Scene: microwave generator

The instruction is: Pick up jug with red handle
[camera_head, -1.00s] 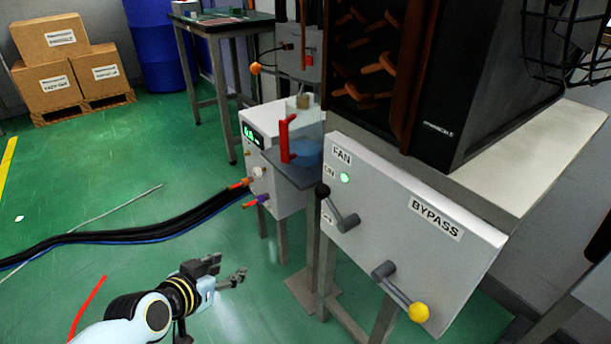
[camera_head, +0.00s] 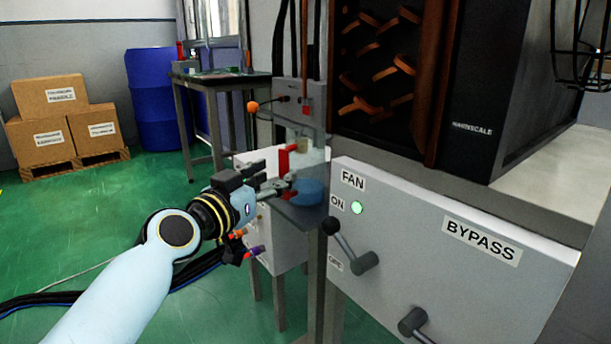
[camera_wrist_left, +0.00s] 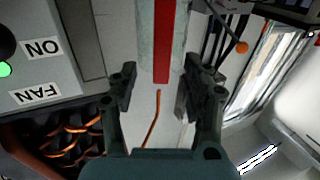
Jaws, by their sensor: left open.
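The jug (camera_head: 310,192) is clear with blue liquid inside and has an upright red handle (camera_head: 284,160). It stands on a small ledge beside the grey FAN panel. My left gripper (camera_head: 272,178) is open and close to the handle, just left of the jug. In the left wrist view the red handle (camera_wrist_left: 164,40) comes down between the two spread fingers (camera_wrist_left: 157,85), with a gap visible on each side. The fingers partly hide the handle's lower part in the head view. My right gripper is not in view.
The grey FAN/BYPASS panel (camera_head: 430,240) with levers stands close on the right. A dark microwave generator cabinet (camera_head: 390,80) is above it. A white box with cables (camera_head: 285,245) lies below the gripper. Cardboard boxes (camera_head: 50,95) and a blue drum (camera_head: 150,95) stand far back left.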

